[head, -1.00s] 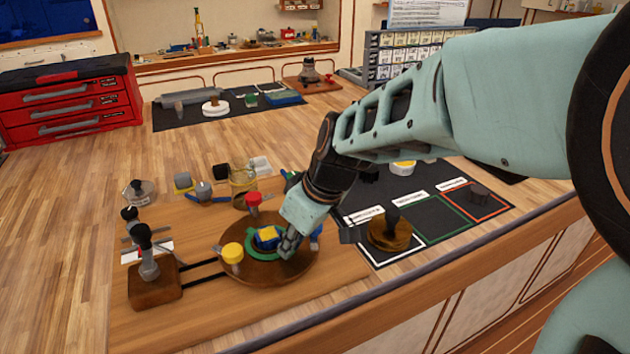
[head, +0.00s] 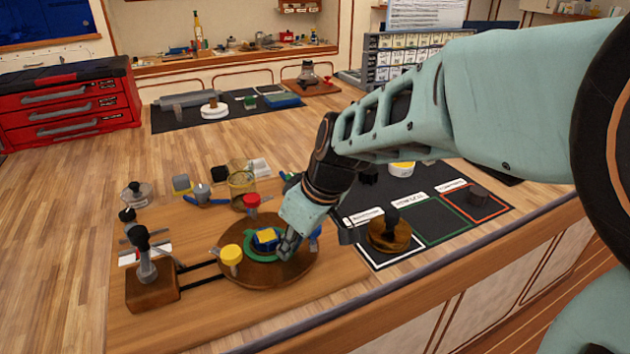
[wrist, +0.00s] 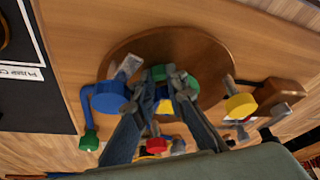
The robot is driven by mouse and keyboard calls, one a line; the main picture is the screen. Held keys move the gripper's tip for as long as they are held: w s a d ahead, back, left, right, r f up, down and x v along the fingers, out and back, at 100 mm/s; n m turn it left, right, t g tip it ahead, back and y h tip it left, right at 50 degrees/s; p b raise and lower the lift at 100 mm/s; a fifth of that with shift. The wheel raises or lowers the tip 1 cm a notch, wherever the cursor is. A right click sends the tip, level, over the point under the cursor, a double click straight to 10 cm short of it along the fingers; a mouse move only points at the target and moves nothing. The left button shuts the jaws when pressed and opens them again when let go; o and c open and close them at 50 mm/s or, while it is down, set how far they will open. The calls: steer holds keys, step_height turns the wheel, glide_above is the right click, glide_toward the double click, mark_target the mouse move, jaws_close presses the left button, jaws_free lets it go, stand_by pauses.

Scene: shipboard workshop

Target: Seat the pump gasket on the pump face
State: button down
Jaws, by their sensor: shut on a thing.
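The green ring, which looks like the pump gasket (head: 256,256), is at the middle of the round brown pump face (head: 283,274). It appears to sit around a blue block with a yellow top (head: 265,236). My gripper (head: 287,246) is shut on the ring's right side and reaches down from the upper right. In the wrist view my fingertips (wrist: 168,75) meet at the green ring (wrist: 181,83), over the brown disc (wrist: 209,58). The fingers hide part of the ring, and I cannot tell whether it lies flat on the face.
Yellow (head: 231,254), red (head: 251,201) and blue (wrist: 109,97) knobs stand around the disc's edge. A wooden block with a black-knobbed lever (head: 148,270) is at left. A glass jar (head: 242,186) stands behind. A brass piece with a black knob (head: 388,238) is close right of my gripper.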

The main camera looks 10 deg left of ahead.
steer(key=c, duration=1.8)
jaws_free()
steer(key=shift+c, duration=0.2)
steer(key=shift+d, duration=0.1)
